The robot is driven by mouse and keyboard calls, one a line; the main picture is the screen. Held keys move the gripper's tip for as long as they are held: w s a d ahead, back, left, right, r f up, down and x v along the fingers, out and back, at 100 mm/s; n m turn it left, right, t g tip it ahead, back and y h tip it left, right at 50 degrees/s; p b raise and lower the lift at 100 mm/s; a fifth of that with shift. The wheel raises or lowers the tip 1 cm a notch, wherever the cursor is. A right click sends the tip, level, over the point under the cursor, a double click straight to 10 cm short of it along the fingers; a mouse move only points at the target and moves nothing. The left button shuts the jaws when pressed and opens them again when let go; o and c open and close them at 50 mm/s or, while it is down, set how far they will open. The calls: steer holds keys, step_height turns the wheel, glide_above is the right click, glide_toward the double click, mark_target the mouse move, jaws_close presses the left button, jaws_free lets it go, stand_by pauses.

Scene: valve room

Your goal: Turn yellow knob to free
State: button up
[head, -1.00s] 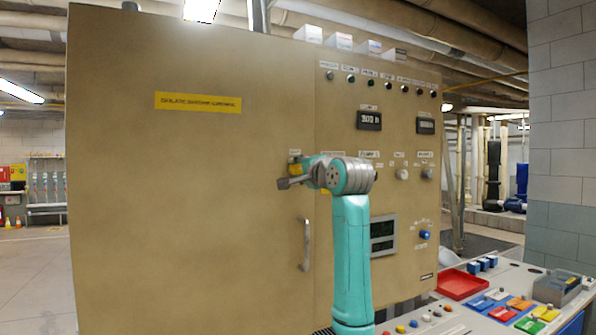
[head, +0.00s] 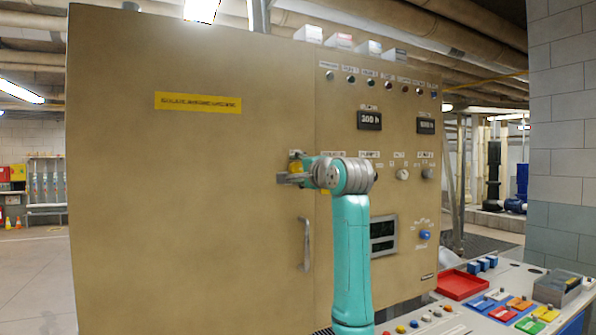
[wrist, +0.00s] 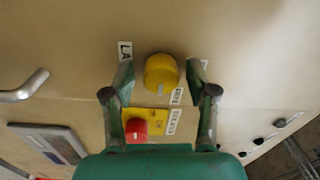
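The yellow knob (wrist: 161,71) is round and sits on the tan cabinet front, with a pale mark on its face. It also shows in the head view (head: 295,168), partly hidden behind my gripper. My gripper (wrist: 158,78) is open, with one finger on each side of the knob. A gap shows between each finger and the knob in the wrist view. White labels are beside the knob, one starting with "LA" and one reading "FREE" or similar, hard to read.
A red button (wrist: 136,129) on a yellow plate (wrist: 150,120) lies close to my fingers. The door handle (head: 305,244) sticks out below. The cabinet (head: 190,200) fills the space ahead. A console with a red tray (head: 462,284) stands at the right.

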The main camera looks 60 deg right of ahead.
steer(key=shift+s+a, duration=0.1)
steer(key=v, duration=1.1)
steer(key=shift+s+a, duration=0.2)
steer(key=shift+s, duration=0.15)
steer(key=shift+f, duration=0.2)
